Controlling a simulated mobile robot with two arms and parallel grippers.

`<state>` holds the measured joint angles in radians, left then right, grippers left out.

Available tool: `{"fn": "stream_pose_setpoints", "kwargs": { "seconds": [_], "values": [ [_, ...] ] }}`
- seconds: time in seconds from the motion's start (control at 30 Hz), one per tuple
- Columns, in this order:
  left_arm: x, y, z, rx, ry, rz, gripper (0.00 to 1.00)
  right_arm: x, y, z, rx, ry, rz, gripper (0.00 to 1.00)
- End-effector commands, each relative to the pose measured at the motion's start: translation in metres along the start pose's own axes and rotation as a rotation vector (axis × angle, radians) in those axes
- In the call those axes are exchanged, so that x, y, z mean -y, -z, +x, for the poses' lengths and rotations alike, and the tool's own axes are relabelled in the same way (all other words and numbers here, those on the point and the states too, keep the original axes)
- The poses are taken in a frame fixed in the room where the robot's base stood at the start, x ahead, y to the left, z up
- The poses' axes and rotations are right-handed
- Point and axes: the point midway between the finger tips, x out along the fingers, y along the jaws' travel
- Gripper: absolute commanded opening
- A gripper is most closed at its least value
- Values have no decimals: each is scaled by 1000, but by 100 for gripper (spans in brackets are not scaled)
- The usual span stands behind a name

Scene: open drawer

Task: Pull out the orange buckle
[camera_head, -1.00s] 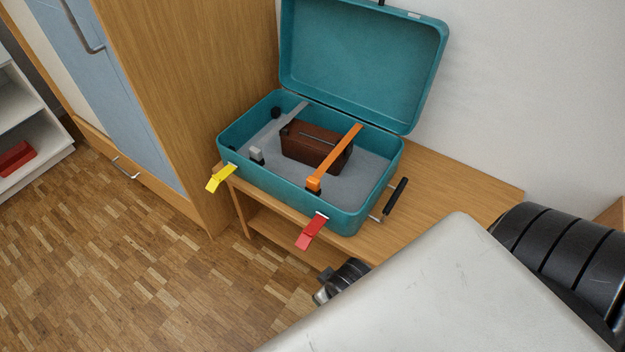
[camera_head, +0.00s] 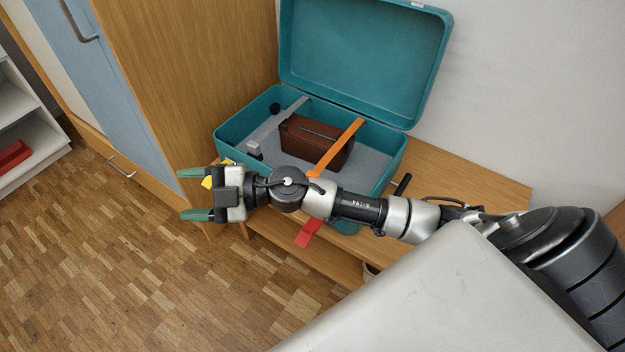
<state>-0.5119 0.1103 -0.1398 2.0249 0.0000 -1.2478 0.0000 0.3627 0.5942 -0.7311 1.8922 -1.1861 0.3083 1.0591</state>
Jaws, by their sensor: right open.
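An orange strap (camera_head: 342,143) runs across a brown case (camera_head: 301,140) inside an open teal suitcase (camera_head: 240,118). The orange buckle at the strap's front end is mostly hidden behind my right arm. My right gripper (camera_head: 187,195) is open and empty, with green fingers pointing left, in front of the suitcase's front left corner. It is well to the left of the orange strap. My left gripper is not in view.
A grey strap (camera_head: 280,122) with a grey buckle (camera_head: 254,148) lies left of the case. The suitcase stands on a wooden bench (camera_head: 470,180) beside a wooden cabinet (camera_head: 185,60).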

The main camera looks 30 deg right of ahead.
Motion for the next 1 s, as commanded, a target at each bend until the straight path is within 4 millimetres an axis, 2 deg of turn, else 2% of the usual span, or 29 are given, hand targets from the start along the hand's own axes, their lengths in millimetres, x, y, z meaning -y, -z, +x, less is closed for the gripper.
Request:
{"fn": "stream_pose_setpoints", "kwargs": {
  "seconds": [0.07, 0.17, 0.2, 0.3, 0.4, 0.5, 0.63, 0.77, 1.0],
  "values": [
    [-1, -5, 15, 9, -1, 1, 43, 14, -25, -8, 31, 267, -83, 64],
    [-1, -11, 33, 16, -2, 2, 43, 27, -70, -40, 169, 602, -132, 64],
    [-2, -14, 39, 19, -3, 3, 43, 26, -91, -60, 257, 726, -139, 64],
    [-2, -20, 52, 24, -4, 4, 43, 12, -132, -111, 487, 955, -129, 64],
    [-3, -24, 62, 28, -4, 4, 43, -8, -158, -157, 702, 1095, -100, 64],
    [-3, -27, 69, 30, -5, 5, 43, -28, -172, -194, 876, 1177, -68, 64],
    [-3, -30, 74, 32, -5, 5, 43, -45, -179, -223, 1017, 1227, -35, 64],
    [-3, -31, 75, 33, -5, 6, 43, -51, -181, -233, 1068, 1244, -20, 64],
    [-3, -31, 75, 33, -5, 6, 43, -51, -181, -233, 1068, 1246, -20, 64]
  ]
}}
